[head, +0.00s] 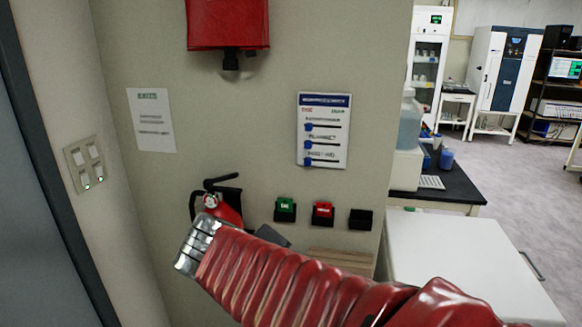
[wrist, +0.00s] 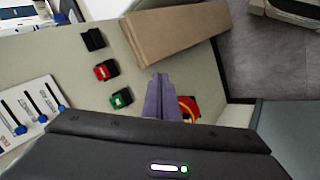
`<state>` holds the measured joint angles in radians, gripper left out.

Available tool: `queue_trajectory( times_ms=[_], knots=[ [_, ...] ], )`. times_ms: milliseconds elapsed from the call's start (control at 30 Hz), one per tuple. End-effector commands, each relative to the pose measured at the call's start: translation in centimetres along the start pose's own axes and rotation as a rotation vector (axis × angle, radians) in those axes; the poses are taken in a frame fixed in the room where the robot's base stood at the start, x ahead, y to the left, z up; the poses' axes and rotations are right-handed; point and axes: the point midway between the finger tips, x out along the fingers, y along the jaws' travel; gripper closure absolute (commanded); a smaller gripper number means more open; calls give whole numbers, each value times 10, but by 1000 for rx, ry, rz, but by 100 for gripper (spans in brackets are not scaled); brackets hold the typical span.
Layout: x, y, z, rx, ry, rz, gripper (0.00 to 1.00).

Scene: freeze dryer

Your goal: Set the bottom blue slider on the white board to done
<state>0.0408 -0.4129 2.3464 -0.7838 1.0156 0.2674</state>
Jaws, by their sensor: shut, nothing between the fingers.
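The white board (head: 324,150) hangs on the wall in the head view, with three horizontal slots. Each slot's blue slider is at its left end, under a red heading; a dark heading is at the right, both too small to read surely. The bottom blue slider (head: 308,161) also shows in the wrist view (wrist: 61,107), where the board (wrist: 40,90) is turned and partly cut off at the left. My gripper (wrist: 160,80) is shut and empty, to the right of the board and apart from it.
Green (head: 285,209), red (head: 323,213) and black (head: 361,219) boxes are on the wall below the board. A fire extinguisher (head: 222,207) is at the left. A brown panel (wrist: 175,40) is beyond the boxes. A white cabinet (head: 465,262) stands at the right.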

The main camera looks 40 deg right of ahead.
Motion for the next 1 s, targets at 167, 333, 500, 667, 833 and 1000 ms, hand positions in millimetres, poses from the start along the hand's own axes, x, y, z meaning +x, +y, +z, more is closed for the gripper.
queue_trajectory(
  times_ms=[167, 333, 500, 667, 833, 1000],
  knots=[
    [15, 44, -29, -74, -18, 205, 100],
    [22, 82, -66, -145, -3, 400, 100],
    [24, 111, -111, -219, 42, 587, 100],
    [21, 127, -154, -283, 103, 738, 100],
    [18, 132, -180, -320, 151, 823, 100],
    [17, 134, -185, -326, 163, 839, 100]
  ],
)
